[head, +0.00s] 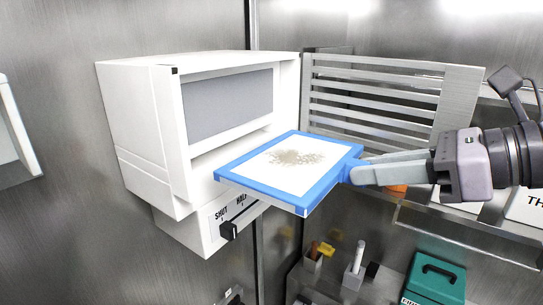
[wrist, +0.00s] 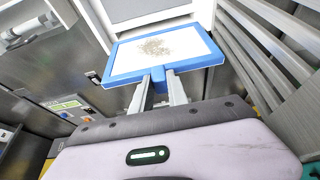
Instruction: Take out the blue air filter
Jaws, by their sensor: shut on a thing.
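The blue air filter (head: 330,153) is a flat blue frame around a white pad with a grey-brown dirt patch. It is held level in front of the open slot of the white wall unit (head: 130,120). Its far-left edge is close to the slot; I cannot tell whether any of it is still inside. My gripper (head: 358,172) is shut on the filter's near right edge, on a small blue tab. In the wrist view, the filter (wrist: 195,62) lies ahead of the two fingers (wrist: 158,85), which close on the tab.
The slatted door (head: 460,95) stands swung open to the right of the unit, behind the filter. A black lever (head: 229,230) sits under the slot beside SHUT and HALF labels. A teal case (head: 436,278) and small holders (head: 353,277) stand below.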

